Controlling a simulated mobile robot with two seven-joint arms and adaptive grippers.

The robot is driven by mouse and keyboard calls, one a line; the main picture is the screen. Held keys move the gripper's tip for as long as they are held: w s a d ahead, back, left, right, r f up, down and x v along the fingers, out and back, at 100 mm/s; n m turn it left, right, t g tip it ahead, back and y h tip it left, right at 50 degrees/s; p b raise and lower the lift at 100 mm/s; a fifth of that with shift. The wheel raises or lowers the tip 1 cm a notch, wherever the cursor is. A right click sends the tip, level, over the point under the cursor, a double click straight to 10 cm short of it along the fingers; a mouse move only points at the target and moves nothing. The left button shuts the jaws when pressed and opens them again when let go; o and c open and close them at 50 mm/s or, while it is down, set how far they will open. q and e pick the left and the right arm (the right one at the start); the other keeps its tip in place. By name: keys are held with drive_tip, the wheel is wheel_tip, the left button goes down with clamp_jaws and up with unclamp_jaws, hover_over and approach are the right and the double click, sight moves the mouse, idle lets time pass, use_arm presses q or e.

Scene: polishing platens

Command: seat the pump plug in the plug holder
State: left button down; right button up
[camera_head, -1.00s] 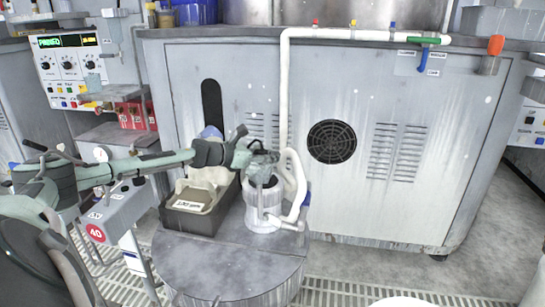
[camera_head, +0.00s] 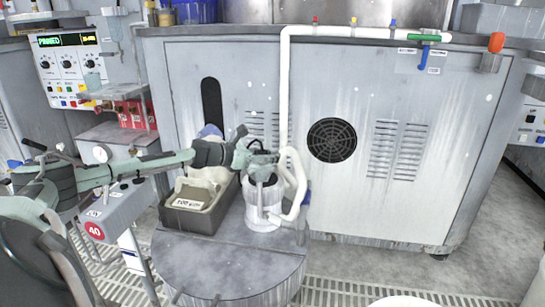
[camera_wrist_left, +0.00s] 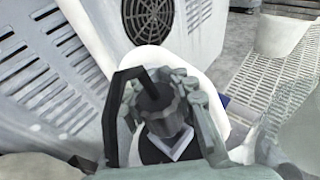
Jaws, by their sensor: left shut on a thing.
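My left gripper (camera_head: 262,166) is over the top of a white pump canister (camera_head: 262,212) on the round grey stand. In the left wrist view the gripper (camera_wrist_left: 168,100) is shut on a dark plug (camera_wrist_left: 163,112), taken to be the pump plug, with a black bent cable (camera_wrist_left: 113,115) beside it. A pale V-shaped edge shows below the plug. In the head view the fingers mostly hide the plug. I cannot make out the plug holder for certain, nor tell whether the plug touches anything under it. My right gripper is not in view.
A grey bin (camera_head: 190,219) with a white label and pale cloth stands left of the canister. A white hose (camera_head: 296,185) curves up on its right. The large grey cabinet (camera_head: 370,205) stands behind. The front of the round stand (camera_head: 225,270) is clear.

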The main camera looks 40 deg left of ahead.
use_arm(q)
drive_tip(key=shift+f+b, duration=1.15)
drive_tip(key=shift+f, duration=0.15)
drive_tip(key=c, duration=1.1)
unclamp_jaws()
drive_tip(key=shift+c, duration=0.2)
drive_tip(key=shift+r, duration=0.1)
wheel_tip(320, 180, up, 10)
